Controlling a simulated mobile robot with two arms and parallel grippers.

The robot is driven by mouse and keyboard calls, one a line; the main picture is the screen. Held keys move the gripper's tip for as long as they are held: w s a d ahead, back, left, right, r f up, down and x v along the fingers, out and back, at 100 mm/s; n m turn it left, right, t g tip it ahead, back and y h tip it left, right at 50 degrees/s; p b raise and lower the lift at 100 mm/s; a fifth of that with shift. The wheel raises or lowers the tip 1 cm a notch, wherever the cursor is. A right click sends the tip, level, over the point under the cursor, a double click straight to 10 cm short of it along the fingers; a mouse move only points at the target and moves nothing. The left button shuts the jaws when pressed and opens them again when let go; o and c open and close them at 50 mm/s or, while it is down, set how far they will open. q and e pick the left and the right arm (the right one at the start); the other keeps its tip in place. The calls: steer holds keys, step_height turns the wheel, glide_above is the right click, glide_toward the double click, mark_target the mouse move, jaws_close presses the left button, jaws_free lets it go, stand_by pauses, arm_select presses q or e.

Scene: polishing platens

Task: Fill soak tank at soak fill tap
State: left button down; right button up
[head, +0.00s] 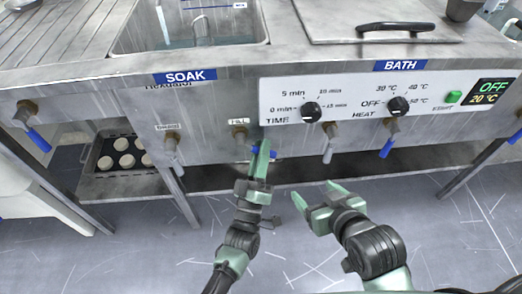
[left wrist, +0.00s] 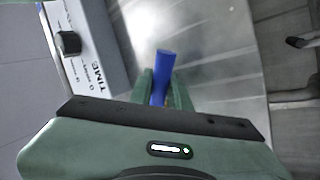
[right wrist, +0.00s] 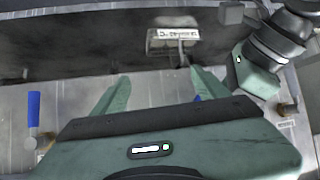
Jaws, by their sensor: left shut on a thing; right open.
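The soak tank (head: 128,44) is a sunken metal basin at the top, behind the blue SOAK sign (head: 185,76); I cannot tell its water level. The fill tap (head: 239,132) is on the front panel under a FILL label. My left gripper (head: 261,150) is shut on its blue handle, which shows on both sides of the fingers and between them in the left wrist view (left wrist: 163,66). The handle looks roughly sideways in the head view. My right gripper (head: 316,192) is open and empty, low in front of the panel, to the right of the left one.
A drain tap (head: 172,142) is left of the fill tap. Other blue-handled taps (head: 388,146) line the panel. Above are the time knob (head: 310,112), heat knob (head: 398,105) and green start button (head: 453,97). A lidded bath (head: 340,24) is right of the tank. A tray of round discs (head: 126,160) sits below.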

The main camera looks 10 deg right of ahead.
arm_select(q)
steer(key=shift+f, duration=0.1)
steer(key=c, duration=1.6)
jaws_free()
steer(key=v, duration=0.8)
arm_select(e)
steer(key=shift+s+d+f+g, duration=0.2)
steer(key=shift+s+f+g, duration=0.2)
steer(key=shift+s, duration=0.1)
steer(key=shift+s+d+f+g, duration=0.15)
steer(key=shift+s+f+g, duration=0.15)
steer(key=shift+s+f, duration=0.15)
